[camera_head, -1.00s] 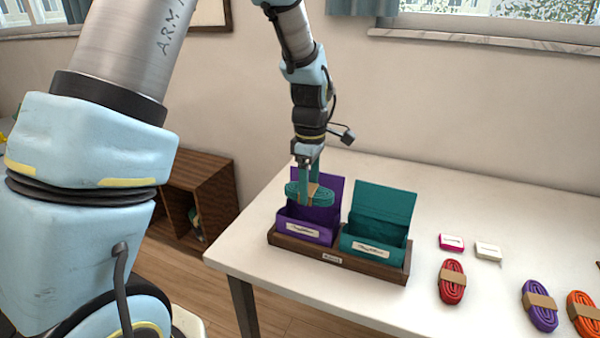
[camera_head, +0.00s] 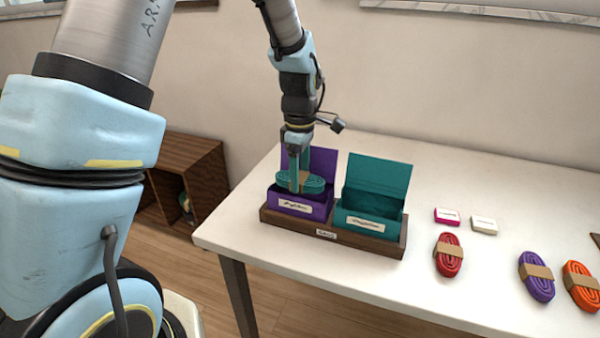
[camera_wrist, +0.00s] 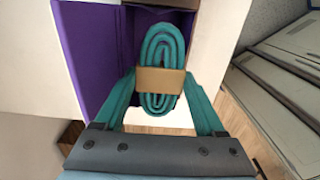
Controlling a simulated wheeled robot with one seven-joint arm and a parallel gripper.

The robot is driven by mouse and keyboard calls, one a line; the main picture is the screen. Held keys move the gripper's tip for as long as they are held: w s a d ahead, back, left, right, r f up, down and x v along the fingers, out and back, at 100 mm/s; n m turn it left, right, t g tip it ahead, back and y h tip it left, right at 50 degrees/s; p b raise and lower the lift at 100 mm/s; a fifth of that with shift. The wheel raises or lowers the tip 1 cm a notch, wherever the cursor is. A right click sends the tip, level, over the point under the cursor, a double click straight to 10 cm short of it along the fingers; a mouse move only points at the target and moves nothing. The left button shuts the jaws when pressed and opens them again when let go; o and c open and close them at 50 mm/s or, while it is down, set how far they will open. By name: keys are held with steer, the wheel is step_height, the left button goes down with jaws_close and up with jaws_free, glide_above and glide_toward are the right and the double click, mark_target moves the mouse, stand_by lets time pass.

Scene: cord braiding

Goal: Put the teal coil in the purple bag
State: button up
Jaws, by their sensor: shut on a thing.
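The teal coil (camera_head: 312,184) has a tan paper band and is held by my gripper (camera_head: 299,188) at the mouth of the purple bag (camera_head: 312,208). In the wrist view my gripper (camera_wrist: 162,108) is shut on the coil (camera_wrist: 165,45) across its tan band. The purple bag (camera_wrist: 92,45) shows there behind and to the left of the coil. In the head view the coil's lower edge meets the bag's front rim; I cannot tell how deep it is. The bag's flap stands up behind it.
A teal bag (camera_head: 372,210) stands open to the right in the same wooden tray (camera_head: 345,240). A red coil (camera_head: 449,255), a purple coil (camera_head: 536,277) and an orange coil (camera_head: 580,286) lie on the white table (camera_head: 480,180). Pink (camera_head: 447,216) and white (camera_head: 484,225) small blocks lie near.

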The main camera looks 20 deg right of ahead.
steer(key=o, duration=1.5)
steer(key=shift+r, duration=0.15)
step_height(320, 180, up, 11)
steer(key=b, duration=0.2)
steer(key=w+a+f+m, duration=0.1)
steer(key=a+f+m, duration=0.1)
steer(key=a, duration=0.5)
steer(key=w+a+f+m, duration=0.1)
steer(key=a+m, duration=0.1)
steer(key=a, duration=0.6)
steer(key=s+a+f+m, duration=0.1)
steer(key=s+a+m, duration=0.1)
steer(key=a, duration=0.3)
steer(key=s+a+f+m+t, duration=0.1)
steer(key=s+a+m, duration=0.1)
steer(key=a, duration=0.3)
steer(key=s+a+f+m, duration=0.2)
steer(key=a, duration=0.3)
steer(key=shift+a+f+m+t, duration=0.1)
steer(key=shift+m+t, duration=0.2)
steer(key=shift+m, duration=0.1)
